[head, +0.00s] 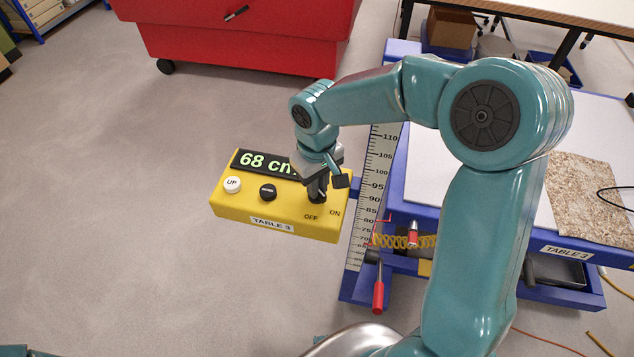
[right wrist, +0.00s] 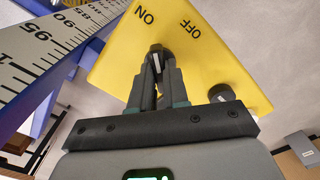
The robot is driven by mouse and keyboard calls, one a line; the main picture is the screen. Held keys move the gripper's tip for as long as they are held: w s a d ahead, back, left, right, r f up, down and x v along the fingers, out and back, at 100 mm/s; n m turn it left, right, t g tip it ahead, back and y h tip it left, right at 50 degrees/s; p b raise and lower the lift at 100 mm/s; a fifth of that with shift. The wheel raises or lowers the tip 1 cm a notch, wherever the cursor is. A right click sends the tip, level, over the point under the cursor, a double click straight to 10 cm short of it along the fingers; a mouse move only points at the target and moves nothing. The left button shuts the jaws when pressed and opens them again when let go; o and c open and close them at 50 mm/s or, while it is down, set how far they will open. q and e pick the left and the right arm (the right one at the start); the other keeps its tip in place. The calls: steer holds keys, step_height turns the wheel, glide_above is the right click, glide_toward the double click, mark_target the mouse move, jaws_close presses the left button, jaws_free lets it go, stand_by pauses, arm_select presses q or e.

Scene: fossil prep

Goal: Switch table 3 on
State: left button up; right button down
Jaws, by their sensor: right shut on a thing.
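The yellow control box (head: 240,208) marked TABLE 3 stands left of the table's height scale. It carries a lit display (head: 262,162) reading 68 cm, a white UP button (head: 232,184), a black button (head: 268,192) and a rotary switch by the OFF and ON labels. My right gripper (head: 317,190) comes down on this switch, hiding most of it in the head view. In the right wrist view its fingers (right wrist: 158,75) are shut on the black switch knob (right wrist: 157,50), which has a white mark. I cannot tell which label the mark points to. My left gripper is not in view.
The blue table (head: 425,215) marked TABLE 3 stands to the right, with a white top, a brown textured slab (head: 585,195) and a height scale (head: 375,180). A red-handled lever (head: 378,297) hangs near its front. A red wheeled cabinet (head: 240,45) stands behind; floor at left is clear.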

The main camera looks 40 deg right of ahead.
steer(key=shift+r+n, duration=0.1)
steer(key=shift+n, duration=0.7)
steer(key=c, duration=1.1)
jaws_free()
step_height(320, 180, up, 16)
steer(key=shift+r, duration=0.15)
